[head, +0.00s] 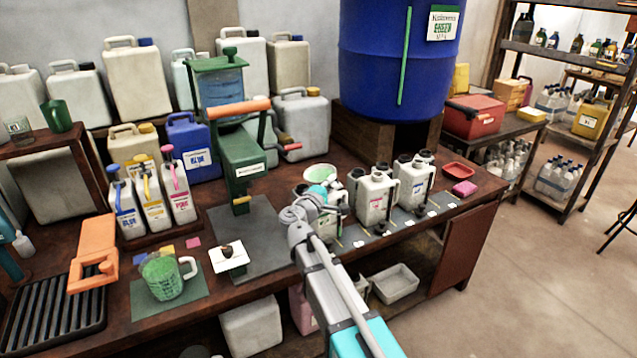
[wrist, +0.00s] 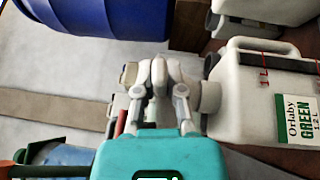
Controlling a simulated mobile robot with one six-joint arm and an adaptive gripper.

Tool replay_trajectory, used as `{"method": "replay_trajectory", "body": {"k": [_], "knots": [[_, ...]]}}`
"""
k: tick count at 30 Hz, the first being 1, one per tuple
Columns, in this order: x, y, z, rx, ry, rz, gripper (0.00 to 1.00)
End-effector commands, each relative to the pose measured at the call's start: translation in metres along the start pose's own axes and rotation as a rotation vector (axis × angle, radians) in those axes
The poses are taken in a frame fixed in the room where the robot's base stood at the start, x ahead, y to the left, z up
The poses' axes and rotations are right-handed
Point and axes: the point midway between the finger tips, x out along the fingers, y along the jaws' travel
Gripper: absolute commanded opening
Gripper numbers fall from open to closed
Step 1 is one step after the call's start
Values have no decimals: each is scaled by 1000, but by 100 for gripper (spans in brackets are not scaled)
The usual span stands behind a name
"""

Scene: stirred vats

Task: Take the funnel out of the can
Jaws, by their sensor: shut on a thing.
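The funnel (head: 318,173) shows in the head view as a pale green, white-rimmed bowl above the left can of the row. That can (head: 334,222) is white with a green label, upright at the bench front, partly covered by my arm. In the wrist view a can (wrist: 262,95) lettered "Orlaby GREEN" lies sideways in the picture, at the right. My gripper (head: 332,184) is at the funnel, above the can; in the wrist view its fingers (wrist: 160,75) are shut on the funnel, beside the can's neck. The funnel's lower end is hidden, so I cannot tell whether it is inside the neck.
Two similar white cans (head: 375,195) stand close to the right, with a red tray (head: 458,171) beyond. A green press (head: 240,165) with an orange handle stands at left. A green measuring jug (head: 163,276) stands at front left. A blue drum (head: 400,60) rises behind.

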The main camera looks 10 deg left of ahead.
Motion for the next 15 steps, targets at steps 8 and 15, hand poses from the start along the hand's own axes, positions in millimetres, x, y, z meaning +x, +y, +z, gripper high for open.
{"method": "replay_trajectory", "body": {"k": [8, 15], "knots": [[0, 0, 0, 0, 0, 0, 0], [0, 5, 0, 0, 1, 0, 0]]}}
